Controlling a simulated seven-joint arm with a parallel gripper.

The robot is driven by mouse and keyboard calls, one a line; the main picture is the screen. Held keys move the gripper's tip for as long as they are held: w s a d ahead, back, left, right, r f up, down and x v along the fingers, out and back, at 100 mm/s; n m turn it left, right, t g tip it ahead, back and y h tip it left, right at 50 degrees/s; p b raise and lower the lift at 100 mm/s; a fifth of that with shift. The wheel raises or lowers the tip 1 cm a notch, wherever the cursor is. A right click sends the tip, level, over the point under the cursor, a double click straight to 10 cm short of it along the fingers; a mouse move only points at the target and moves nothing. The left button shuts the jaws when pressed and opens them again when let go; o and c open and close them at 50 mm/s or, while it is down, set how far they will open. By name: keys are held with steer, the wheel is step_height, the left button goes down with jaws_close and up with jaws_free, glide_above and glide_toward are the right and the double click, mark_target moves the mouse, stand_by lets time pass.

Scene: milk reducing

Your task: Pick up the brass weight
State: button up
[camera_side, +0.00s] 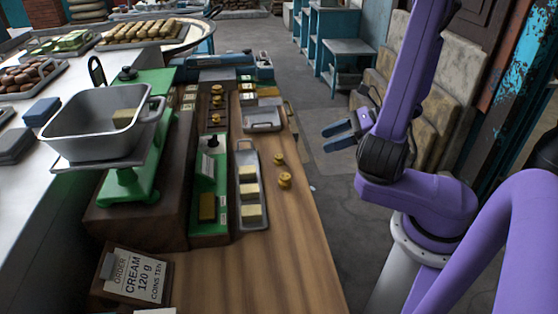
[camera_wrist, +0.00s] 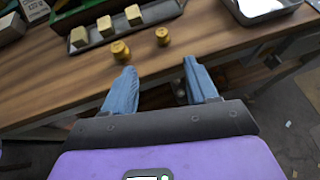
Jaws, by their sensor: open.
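Two brass weights stand upright on the wooden counter: a larger one (camera_side: 285,181) and a smaller one (camera_side: 278,159). In the wrist view the larger weight (camera_wrist: 120,51) is ahead of the left finger, and the smaller weight (camera_wrist: 162,36) is ahead of the gap between the fingers. Several more brass weights (camera_side: 216,103) stand in a dark rack farther back. My gripper (camera_side: 329,136) is open and empty, right of the counter edge and apart from the weights. Its blue fingers (camera_wrist: 158,68) point toward the counter.
A narrow metal tray (camera_side: 241,157) with pale blocks lies left of the weights. An empty metal tray (camera_side: 262,119) sits farther back. A green scale (camera_side: 125,188) carries a grey pan (camera_side: 90,138) with a block inside. An order sign (camera_side: 135,275) stands in front.

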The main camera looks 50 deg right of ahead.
glide_toward(281, 156)
steer(key=x, duration=0.3)
steer(key=shift+a+f, duration=0.3)
steer(key=shift+w+x, duration=0.2)
steer(key=shift+x, duration=2.5)
steer(key=shift+d+r, duration=0.15)
jaws_close()
